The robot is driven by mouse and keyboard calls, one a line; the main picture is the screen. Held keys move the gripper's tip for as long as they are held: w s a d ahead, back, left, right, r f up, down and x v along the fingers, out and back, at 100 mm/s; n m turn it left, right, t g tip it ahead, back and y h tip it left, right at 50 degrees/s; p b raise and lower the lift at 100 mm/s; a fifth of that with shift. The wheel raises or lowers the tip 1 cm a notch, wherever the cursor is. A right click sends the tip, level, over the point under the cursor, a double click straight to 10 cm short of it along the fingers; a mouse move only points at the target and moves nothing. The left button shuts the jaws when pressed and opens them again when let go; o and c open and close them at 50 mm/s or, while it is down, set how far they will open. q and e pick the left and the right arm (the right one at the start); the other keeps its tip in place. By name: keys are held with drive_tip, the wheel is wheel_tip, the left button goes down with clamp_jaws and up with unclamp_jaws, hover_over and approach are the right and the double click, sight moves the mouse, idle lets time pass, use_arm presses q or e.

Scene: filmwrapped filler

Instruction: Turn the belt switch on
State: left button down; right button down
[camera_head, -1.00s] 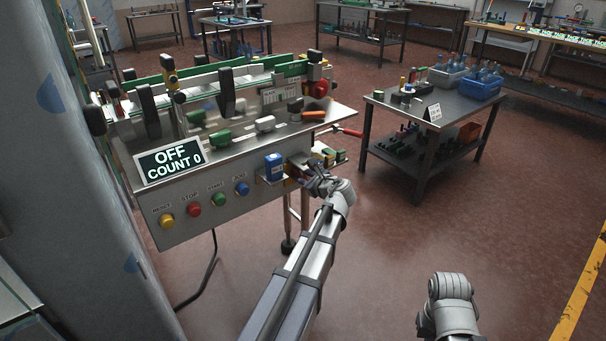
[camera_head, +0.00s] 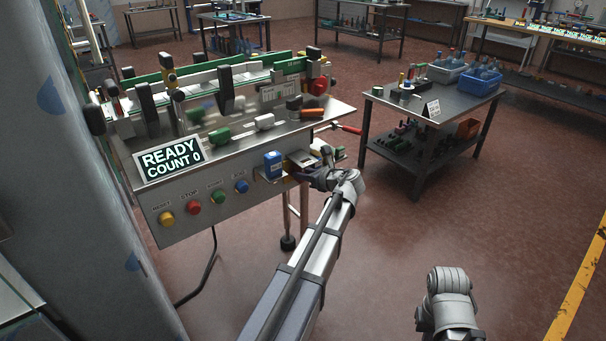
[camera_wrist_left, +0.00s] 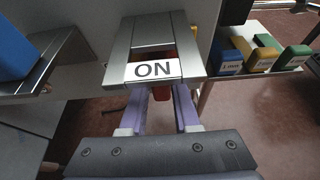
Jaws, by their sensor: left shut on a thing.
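The belt switch (camera_wrist_left: 162,92) shows in the left wrist view as a red piece under a metal frame with a white "ON" label (camera_wrist_left: 153,70). My left gripper (camera_wrist_left: 161,95) has its two purple fingers on either side of the red piece, shut on it. In the head view my left gripper (camera_head: 318,176) is at the right end of the machine's front panel, and its fingertips are hard to make out. The machine's display (camera_head: 170,160) reads "READY COUNT 0". My right arm shows at the lower right; its gripper is not in view.
A blue container (camera_head: 273,165) sits on a small shelf left of my left gripper. Yellow, blue and green blocks (camera_wrist_left: 262,55) lie to the right in the wrist view. Reset, stop and other buttons (camera_head: 194,207) line the panel. A table (camera_head: 425,110) stands to the right.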

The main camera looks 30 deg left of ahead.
use_arm(q)
drive_tip(key=shift+s, duration=0.1)
drive_tip(key=c, duration=0.6)
unclamp_jaws()
drive_tip(key=shift+c, duration=0.2)
drive_tip(key=p+v, duration=0.3)
drive_tip(key=v, duration=0.4)
drive_tip(key=shift+d, duration=0.35)
drive_tip(key=shift+s, duration=0.1)
